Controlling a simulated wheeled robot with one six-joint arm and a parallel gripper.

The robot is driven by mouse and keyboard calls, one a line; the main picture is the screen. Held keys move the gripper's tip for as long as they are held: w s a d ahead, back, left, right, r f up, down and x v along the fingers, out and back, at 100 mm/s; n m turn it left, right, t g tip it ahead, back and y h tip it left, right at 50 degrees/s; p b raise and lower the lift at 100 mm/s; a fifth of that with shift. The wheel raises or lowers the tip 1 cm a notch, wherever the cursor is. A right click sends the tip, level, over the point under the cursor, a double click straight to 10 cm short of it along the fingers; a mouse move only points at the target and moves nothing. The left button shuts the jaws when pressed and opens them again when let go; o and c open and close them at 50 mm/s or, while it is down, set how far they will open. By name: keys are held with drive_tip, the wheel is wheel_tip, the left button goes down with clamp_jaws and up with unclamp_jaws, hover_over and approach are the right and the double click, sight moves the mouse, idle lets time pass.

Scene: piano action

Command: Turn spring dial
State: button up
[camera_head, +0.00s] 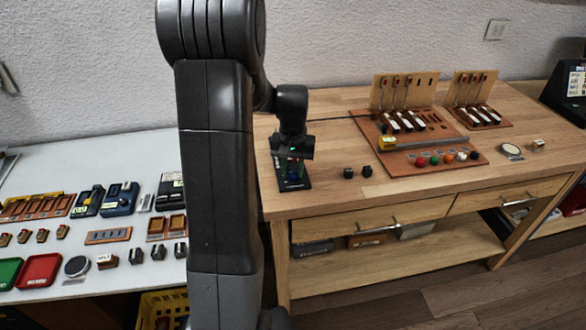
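My arm comes down through the middle of the head view. My gripper (292,165) points down at the left end of the wooden workbench, directly over a small dark device (305,185) with a blue part showing between the fingers. This device may be the spring dial; its dial face is hidden by the gripper. The fingers are too small and dark to tell whether they are open or closed on it, or whether they touch it.
A brown board (440,158) with key mechanisms and coloured knobs stands farther right. A white table (110,160) on the left holds trays and instruments. The bench front between them is clear.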

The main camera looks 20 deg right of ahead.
sight(293, 172)
drive_tip(key=shift+m, duration=1.3)
drive_tip(key=o, duration=1)
wheel_tip(293, 172, up, 14)
